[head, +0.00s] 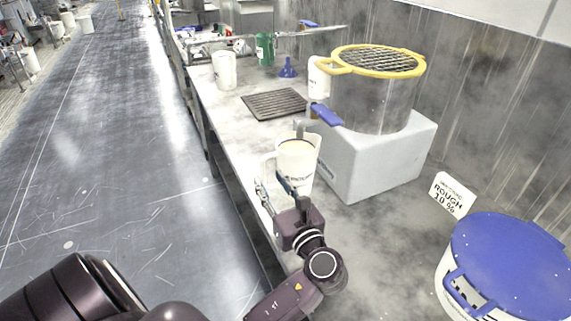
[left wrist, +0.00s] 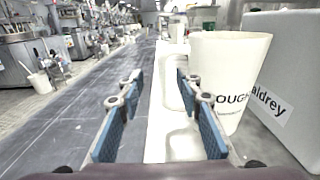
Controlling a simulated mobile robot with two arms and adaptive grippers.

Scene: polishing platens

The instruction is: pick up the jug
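The jug (head: 297,160) is white with dark lettering and stands upright on the bench, its handle on the left in the head view. It holds something pale tan. My left gripper (head: 274,190) is at the jug's near left side. In the left wrist view the jug (left wrist: 235,70) is at the right, and my left gripper (left wrist: 159,90) has its two blue-padded fingers wide apart. The handle (left wrist: 172,85) shows in the gap between them, near the right finger; I cannot tell whether they touch. My right gripper is in neither view.
A grey block (head: 375,165) bearing a steel pot (head: 370,105) with a yellow rim stands close right of the jug. A dark grid mat (head: 274,103) and a white container (head: 224,70) are behind. A blue-lidded bucket (head: 510,265) is front right. The aisle floor at left is open.

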